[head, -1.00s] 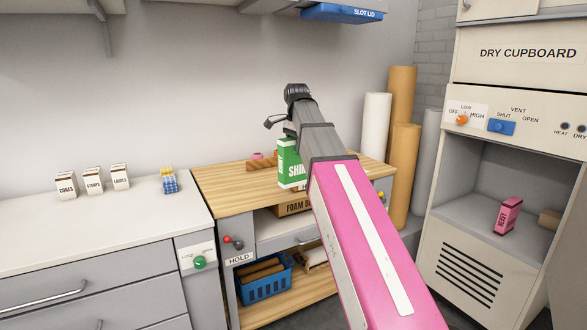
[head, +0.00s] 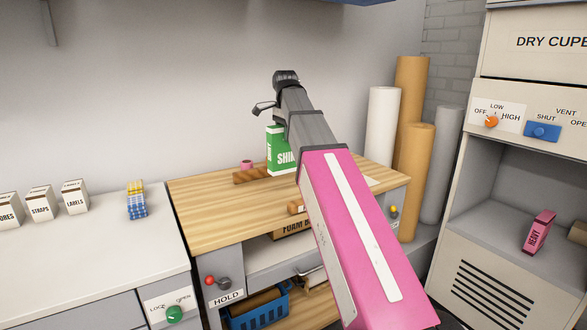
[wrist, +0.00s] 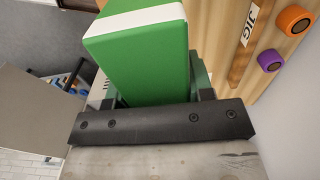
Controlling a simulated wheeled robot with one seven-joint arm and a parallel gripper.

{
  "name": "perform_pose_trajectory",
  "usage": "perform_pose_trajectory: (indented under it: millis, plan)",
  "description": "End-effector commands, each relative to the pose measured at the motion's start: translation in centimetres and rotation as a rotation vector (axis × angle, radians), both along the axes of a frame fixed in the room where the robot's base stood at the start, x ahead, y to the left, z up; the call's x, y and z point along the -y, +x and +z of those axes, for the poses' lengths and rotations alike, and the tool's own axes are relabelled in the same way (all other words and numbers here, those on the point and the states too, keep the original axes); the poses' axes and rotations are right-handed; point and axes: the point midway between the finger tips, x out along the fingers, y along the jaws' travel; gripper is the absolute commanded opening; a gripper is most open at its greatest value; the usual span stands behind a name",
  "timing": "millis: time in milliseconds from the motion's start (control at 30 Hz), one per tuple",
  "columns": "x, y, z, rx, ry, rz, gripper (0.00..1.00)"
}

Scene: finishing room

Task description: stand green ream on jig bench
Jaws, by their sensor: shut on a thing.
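The green ream (head: 281,152) shows upright at the wooden-topped jig bench (head: 215,205), partly hidden behind my arm in the head view. In the wrist view the green ream (wrist: 150,62) with its white end band lies between the fingers of my gripper (wrist: 157,92). My gripper is shut on it; its fingertips are mostly hidden. A wooden strip with a JIG label (wrist: 252,25) runs along the bench to the right of the ream in the wrist view. I cannot tell whether the ream's bottom touches the bench top.
A pink roll (head: 247,164) sits by the wooden strip. The left counter (head: 80,245) holds several small boxes and a blue-and-yellow stack (head: 136,200). The bench's left front top is bare.

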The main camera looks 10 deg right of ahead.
Motion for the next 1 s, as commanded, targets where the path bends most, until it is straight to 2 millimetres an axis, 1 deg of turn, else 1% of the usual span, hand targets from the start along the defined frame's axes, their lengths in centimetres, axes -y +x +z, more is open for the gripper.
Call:
perform_pose_trajectory:
  millis: [400,600,700,867,1000]
  plan:
    - [4.6,5.7,-4.2,-0.001,0.000,-0.002,0.00]
    - [6.4,7.8,-5.9,0.000,0.000,-0.001,0.00]
    - [6.9,8.3,-6.3,0.000,0.000,0.000,0.00]
    - [7.1,8.5,-6.8,0.000,0.000,0.000,0.00]
    - [7.1,8.4,-8.1,0.000,0.000,0.000,0.00]
